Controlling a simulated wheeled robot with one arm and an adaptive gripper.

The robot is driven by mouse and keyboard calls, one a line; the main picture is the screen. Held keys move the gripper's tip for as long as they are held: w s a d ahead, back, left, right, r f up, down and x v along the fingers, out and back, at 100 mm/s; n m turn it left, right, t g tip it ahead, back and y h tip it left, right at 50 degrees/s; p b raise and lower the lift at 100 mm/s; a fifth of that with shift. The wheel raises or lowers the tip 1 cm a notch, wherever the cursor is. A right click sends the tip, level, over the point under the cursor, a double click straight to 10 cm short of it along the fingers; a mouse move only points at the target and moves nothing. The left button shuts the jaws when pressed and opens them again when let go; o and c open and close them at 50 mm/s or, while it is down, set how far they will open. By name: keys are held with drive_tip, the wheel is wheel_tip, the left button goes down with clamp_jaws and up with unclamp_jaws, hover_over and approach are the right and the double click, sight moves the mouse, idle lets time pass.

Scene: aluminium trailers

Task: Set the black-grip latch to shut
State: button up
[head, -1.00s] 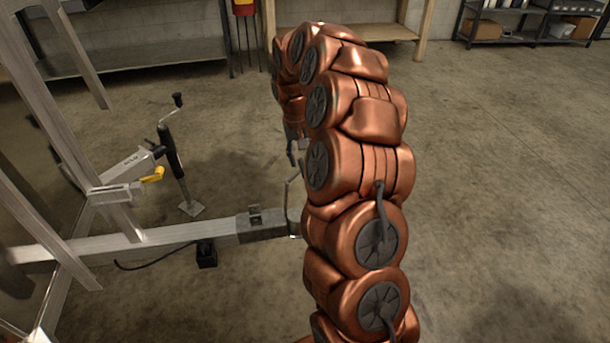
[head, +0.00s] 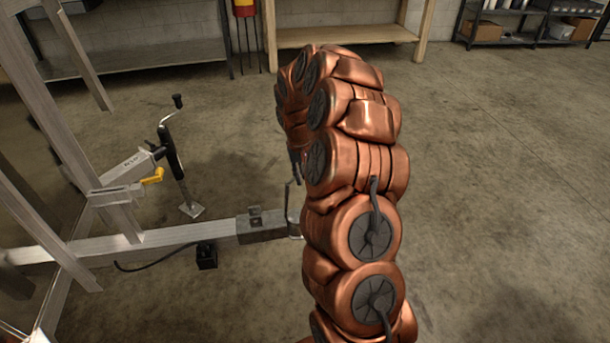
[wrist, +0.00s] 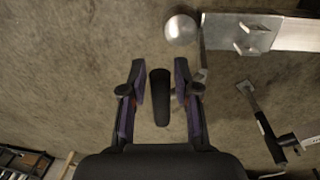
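The black grip (wrist: 160,97) of the latch shows in the wrist view as a dark upright cylinder between my two fingers. My gripper (wrist: 160,95) is open around it, with a narrow gap visible on each side. The metal coupler (wrist: 238,33) and its rounded silver end (wrist: 181,29) lie just beyond, at the top. In the head view the coupler (head: 262,226) is at the end of the trailer tongue, with a bent metal rod (head: 289,197) at its tip. My arm hides the black grip and most of my gripper there.
A jack with a crank (head: 174,150) stands left of the coupler, near a yellow-handled part (head: 153,176) on the trailer frame. A small black block (head: 207,256) sits under the tongue. Shelves (head: 530,22) and benches line the back wall. The concrete floor at right is clear.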

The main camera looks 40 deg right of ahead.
clamp_jaws()
drive_tip(key=shift+a, duration=0.15)
idle(0.4)
